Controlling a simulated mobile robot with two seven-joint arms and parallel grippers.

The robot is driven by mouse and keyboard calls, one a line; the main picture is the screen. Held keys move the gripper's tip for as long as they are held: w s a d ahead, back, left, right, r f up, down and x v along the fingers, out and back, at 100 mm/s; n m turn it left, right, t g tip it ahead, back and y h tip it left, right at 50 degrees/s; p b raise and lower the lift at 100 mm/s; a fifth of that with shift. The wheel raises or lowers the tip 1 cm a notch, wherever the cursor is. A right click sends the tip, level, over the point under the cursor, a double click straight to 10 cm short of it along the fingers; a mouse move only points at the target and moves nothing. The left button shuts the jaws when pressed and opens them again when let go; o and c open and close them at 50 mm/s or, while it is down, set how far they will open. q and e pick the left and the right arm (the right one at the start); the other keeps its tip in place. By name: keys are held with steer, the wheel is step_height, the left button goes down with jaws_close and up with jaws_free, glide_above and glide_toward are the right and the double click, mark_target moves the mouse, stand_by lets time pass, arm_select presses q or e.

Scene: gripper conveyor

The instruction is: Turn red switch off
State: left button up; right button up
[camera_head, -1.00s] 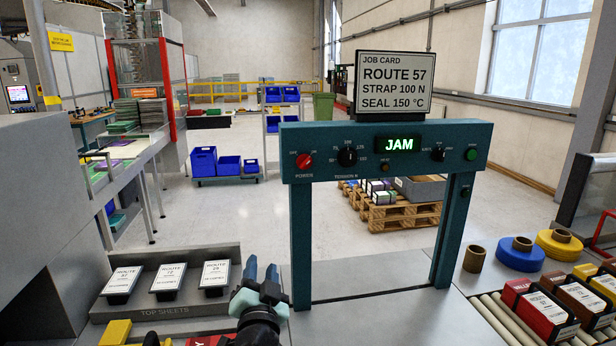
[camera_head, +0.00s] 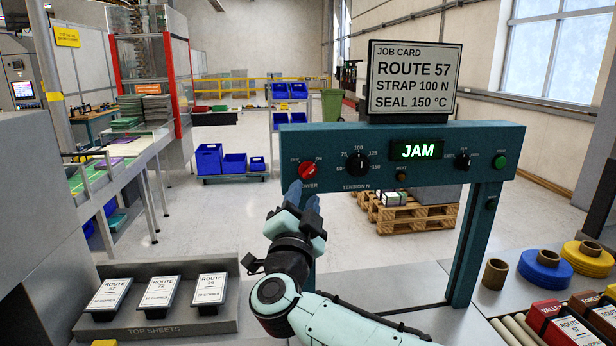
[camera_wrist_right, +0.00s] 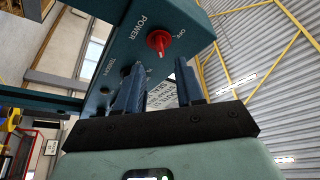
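The red switch (camera_head: 308,170) is a round red knob labelled POWER at the left end of the teal panel (camera_head: 430,185). Its pale pointer mark appears to lean up and right, towards the ON side. My right gripper (camera_head: 301,196) is just below the switch, its blue fingers pointing up and partly covering the POWER label. In the right wrist view the red switch (camera_wrist_right: 158,41) sits beyond the fingertips and between their lines, apart from them. The fingers of the right gripper (camera_wrist_right: 160,75) are spread with nothing between them. My left gripper is out of view.
Beside the switch are a black tension dial (camera_head: 357,163), a lit JAM display (camera_head: 418,151), a smaller black knob (camera_head: 462,160) and a green button (camera_head: 500,162). A job card (camera_head: 412,78) stands on top. A top-sheet tray (camera_head: 185,326) lies at lower left.

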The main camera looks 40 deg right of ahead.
mark_target(309, 175)
steer(key=p+x, duration=0.1)
steer(key=x, duration=0.5)
steer(key=shift+w+d, duration=0.15)
steer(key=shift+c, duration=0.3)
jaws_close()
